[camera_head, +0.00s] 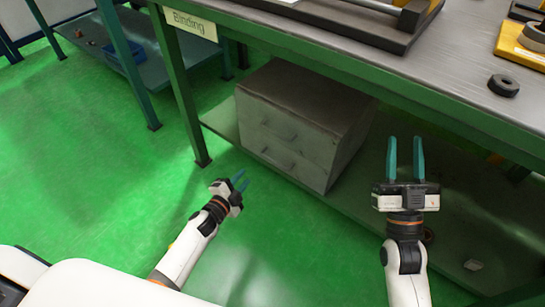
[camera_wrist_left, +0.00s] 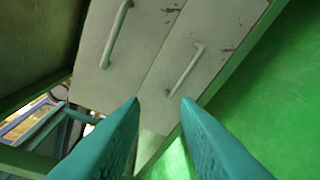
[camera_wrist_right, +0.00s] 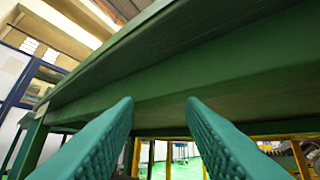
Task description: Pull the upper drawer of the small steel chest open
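The small steel chest (camera_head: 300,112) stands on the lower shelf under the workbench, its two drawer fronts facing my left gripper. Both drawers look closed. The upper drawer's bar handle (camera_head: 278,127) is above the lower drawer's handle (camera_head: 280,158). In the left wrist view the picture is turned sideways; the upper handle (camera_wrist_left: 117,34) is at left and the lower handle (camera_wrist_left: 185,69) at right. My left gripper (camera_head: 240,180) is open and empty, in front of and below the chest, apart from it. My right gripper (camera_head: 405,158) is open and empty, right of the chest near the bench edge.
The green bench edge (camera_head: 330,62) overhangs the chest. A bench leg (camera_head: 185,100) stands left of the chest. The lower shelf (camera_head: 460,215) extends right, with small loose parts. A black ring (camera_head: 503,85) lies on the benchtop. Green floor (camera_head: 110,180) in front is clear.

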